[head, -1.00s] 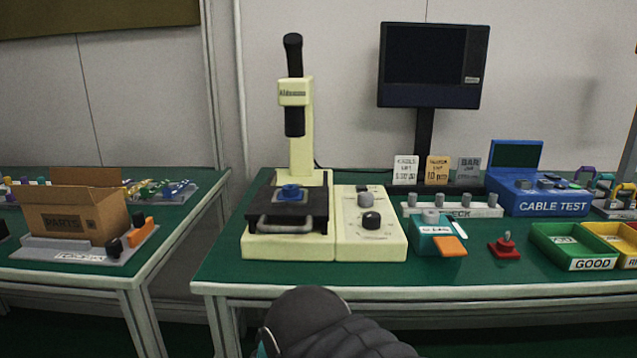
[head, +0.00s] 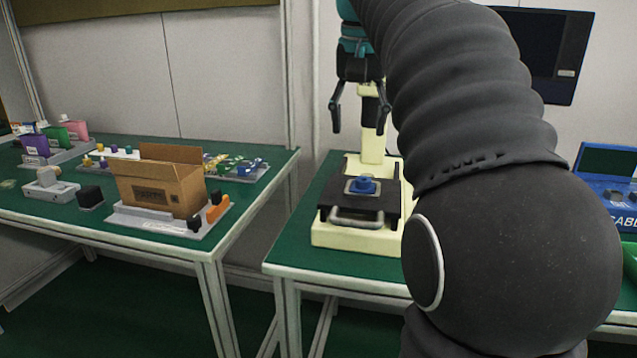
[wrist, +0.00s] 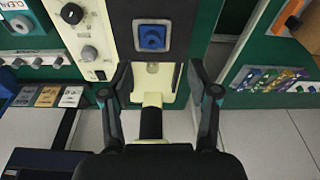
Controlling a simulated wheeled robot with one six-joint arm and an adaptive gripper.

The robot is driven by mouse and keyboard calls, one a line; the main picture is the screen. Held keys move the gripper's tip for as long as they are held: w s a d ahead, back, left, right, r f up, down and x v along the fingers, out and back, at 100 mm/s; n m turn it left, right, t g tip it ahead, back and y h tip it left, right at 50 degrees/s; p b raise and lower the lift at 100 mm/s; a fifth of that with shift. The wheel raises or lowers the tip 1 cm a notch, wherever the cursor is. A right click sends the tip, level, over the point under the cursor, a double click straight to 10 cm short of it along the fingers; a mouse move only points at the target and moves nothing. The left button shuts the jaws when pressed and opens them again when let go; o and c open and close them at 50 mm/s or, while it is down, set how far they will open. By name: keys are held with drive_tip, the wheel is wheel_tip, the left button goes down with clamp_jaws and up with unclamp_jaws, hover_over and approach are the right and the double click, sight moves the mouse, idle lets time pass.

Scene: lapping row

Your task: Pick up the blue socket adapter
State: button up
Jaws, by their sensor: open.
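The blue socket adapter (head: 363,185) sits on the black platform (head: 336,198) of the cream machine (head: 350,235), on a small light plate. It also shows in the wrist view (wrist: 152,37), near the top middle. My gripper (head: 358,115) hangs above the platform with its fingers pointing down, open and empty. In the wrist view my fingertips (wrist: 158,68) are spread on either side of the machine's cream base, with the adapter above the gap between them in the picture. The adapter is apart from both fingers.
The machine's cream column (head: 372,145) stands behind the platform, close to my gripper. A cardboard box (head: 165,190) is on the left table. My arm hides much of the right bench.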

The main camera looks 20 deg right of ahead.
drive_tip(key=w+d+r, duration=0.1)
drive_tip(key=d+r, duration=0.1)
drive_tip(key=m+b, duration=0.1)
drive_tip(key=b, duration=0.1)
approach(363, 187)
drive_tip(key=shift+g, duration=0.3)
drive_tip(key=w+f, duration=0.1)
drive_tip(key=f, duration=0.1)
drive_tip(key=w+d+f, duration=0.1)
drive_tip(key=f, duration=0.2)
drive_tip(key=w+f, duration=0.1)
drive_tip(key=f, duration=0.1)
drive_tip(key=shift+d+f, duration=0.3)
drive_tip(key=shift+f, duration=0.05)
clamp_jaws()
